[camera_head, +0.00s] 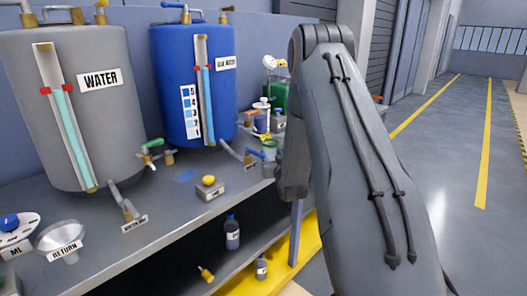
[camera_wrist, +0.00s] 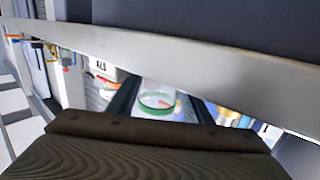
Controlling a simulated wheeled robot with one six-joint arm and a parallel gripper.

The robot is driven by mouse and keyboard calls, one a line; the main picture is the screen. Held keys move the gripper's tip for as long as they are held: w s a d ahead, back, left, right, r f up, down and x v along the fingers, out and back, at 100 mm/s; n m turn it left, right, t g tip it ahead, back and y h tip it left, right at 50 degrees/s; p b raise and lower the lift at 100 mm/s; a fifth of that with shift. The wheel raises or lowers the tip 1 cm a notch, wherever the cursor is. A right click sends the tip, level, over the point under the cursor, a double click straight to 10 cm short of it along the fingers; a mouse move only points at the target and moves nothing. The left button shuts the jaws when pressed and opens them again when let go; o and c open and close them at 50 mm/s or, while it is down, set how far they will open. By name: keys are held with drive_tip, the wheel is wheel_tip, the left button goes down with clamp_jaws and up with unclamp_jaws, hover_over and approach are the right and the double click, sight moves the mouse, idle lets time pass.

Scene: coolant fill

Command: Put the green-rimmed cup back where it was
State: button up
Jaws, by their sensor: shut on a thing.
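The green-rimmed cup (camera_wrist: 157,102) is clear-walled and shows in the wrist view between the two dark fingers of my gripper (camera_wrist: 160,94). My gripper is shut on it. The cup's lower part and base are hidden, so I cannot tell whether it touches a surface. In the head view a small green rim (camera_head: 271,144) shows just left of my arm, near the blue tank's outlet. My gripper is mostly hidden behind my arm there.
A grey WATER tank (camera_head: 85,120) and a blue tank (camera_head: 190,110) stand on the grey bench (camera_head: 165,210). A button box (camera_head: 209,188) and a RETURN funnel (camera_head: 62,238) are on the bench. Bottles (camera_head: 232,232) stand below. Open floor (camera_head: 440,130) lies to the right.

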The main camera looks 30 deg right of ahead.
drive_tip(key=w, duration=0.2)
drive_tip(key=w+a, duration=0.1)
drive_tip(key=shift+w+a, duration=0.2)
drive_tip(key=shift+w, duration=0.15)
drive_tip(key=shift+w+a+r+p, duration=0.15)
drive_tip(key=shift+w+p, duration=0.25)
drive_tip(key=shift+p, duration=0.15)
drive_tip(key=shift+f, duration=0.3)
drive_tip(key=o, duration=1.1)
drive_tip(key=v, duration=0.2)
drive_tip(key=b+v, duration=0.1)
drive_tip(key=v, duration=0.5)
drive_tip(key=shift+w+a+r, duration=0.1)
drive_tip(key=shift+a+r, duration=0.05)
drive_tip(key=shift+r, duration=0.15)
